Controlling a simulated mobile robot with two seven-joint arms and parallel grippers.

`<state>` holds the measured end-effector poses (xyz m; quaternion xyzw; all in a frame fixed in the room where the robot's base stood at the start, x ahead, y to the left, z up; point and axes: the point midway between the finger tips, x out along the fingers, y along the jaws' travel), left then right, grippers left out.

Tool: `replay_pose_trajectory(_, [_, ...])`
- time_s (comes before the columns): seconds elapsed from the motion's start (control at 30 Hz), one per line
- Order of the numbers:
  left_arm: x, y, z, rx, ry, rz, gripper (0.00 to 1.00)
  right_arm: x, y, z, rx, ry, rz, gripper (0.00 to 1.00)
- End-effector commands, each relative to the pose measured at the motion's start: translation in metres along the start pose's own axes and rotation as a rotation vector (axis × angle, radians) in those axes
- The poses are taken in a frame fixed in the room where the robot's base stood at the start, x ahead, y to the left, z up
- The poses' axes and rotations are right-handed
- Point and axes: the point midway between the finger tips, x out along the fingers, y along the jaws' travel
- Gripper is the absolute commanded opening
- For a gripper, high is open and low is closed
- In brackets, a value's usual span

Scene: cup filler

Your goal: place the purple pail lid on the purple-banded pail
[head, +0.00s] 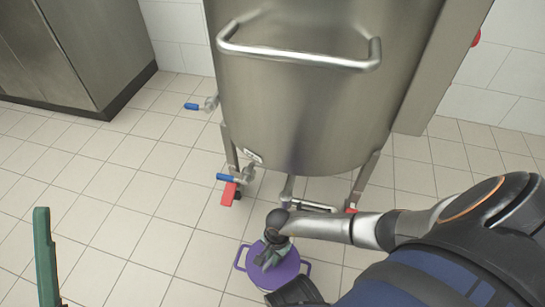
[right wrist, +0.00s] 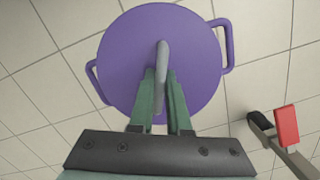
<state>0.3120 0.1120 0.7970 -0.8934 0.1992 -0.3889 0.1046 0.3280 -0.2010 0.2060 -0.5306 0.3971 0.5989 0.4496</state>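The round purple pail lid (head: 286,270) has a grey upright handle (right wrist: 162,50), clear in the right wrist view. My right gripper (head: 271,255) is above the lid, its green fingers closed on both sides of this handle. Purple side loops (right wrist: 228,45) stick out beyond the lid's edge on two sides, seemingly those of the purple-banded pail below. The lid hides nearly all of the pail; I cannot tell whether the lid touches its rim. Only one green finger of my left gripper (head: 43,255) shows clearly, at the left edge, with nothing visible at it.
A large steel tank (head: 310,110) on legs stands just behind the pail. Valves with blue handles (head: 229,177) and a red lever (head: 229,193) stick out low on its left. A steel cabinet (head: 75,50) is at the back left. The tiled floor on the left is clear.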

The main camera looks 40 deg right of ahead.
Motion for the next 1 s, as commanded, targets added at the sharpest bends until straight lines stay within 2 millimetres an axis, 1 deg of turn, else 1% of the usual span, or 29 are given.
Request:
replay_pose_trajectory(0.03, [0.000,0.000,0.000,-0.001,0.000,0.000,0.53,0.000,0.000,0.000,0.000,0.000,0.000,0.21])
replay_pose_trajectory(0.23, [0.000,0.000,0.000,-0.001,0.000,-0.001,0.53,-0.001,0.000,0.000,0.000,0.000,0.000,0.43])
replay_pose_trajectory(0.47, [0.000,0.000,-0.001,-0.002,0.000,-0.001,0.53,-0.001,0.000,0.000,0.000,0.001,-0.001,0.43])
replay_pose_trajectory(0.57, [0.003,-0.002,-0.004,-0.003,0.000,-0.002,0.53,-0.008,-0.001,0.000,0.000,0.001,-0.002,0.43])
replay_pose_trajectory(0.67, [0.010,-0.006,-0.011,-0.008,0.003,-0.005,0.53,-0.023,-0.001,-0.001,-0.001,0.003,-0.003,0.43])
replay_pose_trajectory(0.9, [0.029,-0.022,-0.034,-0.027,0.020,-0.021,0.53,-0.076,-0.001,-0.001,-0.002,0.003,-0.003,0.43])
replay_pose_trajectory(1.0, [0.034,-0.027,-0.042,-0.032,0.031,-0.026,0.53,-0.095,-0.001,-0.001,-0.001,0.002,-0.002,0.43])
